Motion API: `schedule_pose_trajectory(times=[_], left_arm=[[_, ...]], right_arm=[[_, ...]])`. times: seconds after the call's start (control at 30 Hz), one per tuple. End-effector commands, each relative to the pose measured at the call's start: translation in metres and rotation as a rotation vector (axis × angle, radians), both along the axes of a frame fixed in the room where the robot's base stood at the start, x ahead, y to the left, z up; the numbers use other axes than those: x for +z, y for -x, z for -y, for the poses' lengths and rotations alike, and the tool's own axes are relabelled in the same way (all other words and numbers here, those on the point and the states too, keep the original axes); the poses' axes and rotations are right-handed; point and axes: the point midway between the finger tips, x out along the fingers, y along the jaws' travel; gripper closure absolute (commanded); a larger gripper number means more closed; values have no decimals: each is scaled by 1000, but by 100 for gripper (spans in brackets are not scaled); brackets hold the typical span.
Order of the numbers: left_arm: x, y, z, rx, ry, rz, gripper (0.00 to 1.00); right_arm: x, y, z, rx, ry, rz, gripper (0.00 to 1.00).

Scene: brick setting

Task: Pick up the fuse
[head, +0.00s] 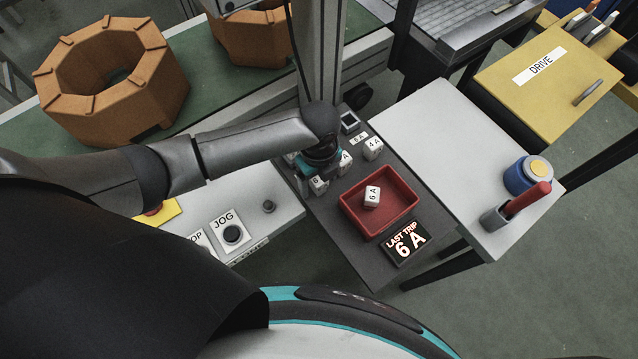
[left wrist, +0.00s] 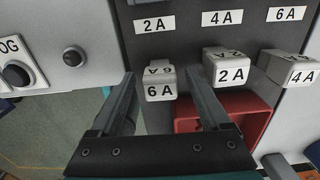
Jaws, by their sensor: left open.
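My left gripper (head: 318,168) is open over the row of white fuses on the dark grey panel. In the left wrist view, the fuse marked 6 A (left wrist: 160,90) stands between its two open fingers, with gaps on both sides. A 2 A fuse (left wrist: 231,72) and a 4 A fuse (left wrist: 292,70) stand to its right. In the head view, the 6 A fuse (head: 319,186) is partly hidden by the gripper. Another white fuse marked 6 A (head: 372,196) lies in a red tray (head: 400,217). A lit sign (head: 404,244) reads LAST TRIP 6 A.
A JOG button (head: 232,234) and a small knob (head: 269,206) sit on the grey panel at left. A blue container (head: 517,180) and a red-handled item (head: 530,198) stand on the pale table at right. Its middle is clear.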

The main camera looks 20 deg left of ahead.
Motion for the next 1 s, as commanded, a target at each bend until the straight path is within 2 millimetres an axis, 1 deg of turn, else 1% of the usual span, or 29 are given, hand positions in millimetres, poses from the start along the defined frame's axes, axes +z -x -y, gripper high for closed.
schedule_pose_trajectory(times=[0.07,0.27,0.37,0.9,1.0], left_arm=[[-4,0,0,-1,1,1,20],[-4,0,0,-1,0,1,20],[-4,0,0,-1,0,1,30],[-4,0,0,-1,0,1,91],[-4,0,0,-1,0,1,100]], right_arm=[[-1,1,0,0,0,-2,50],[-1,4,0,1,1,-7,50],[-1,6,0,0,0,-9,50],[-1,7,0,-1,1,-12,50],[-1,7,0,-1,1,-12,50]])
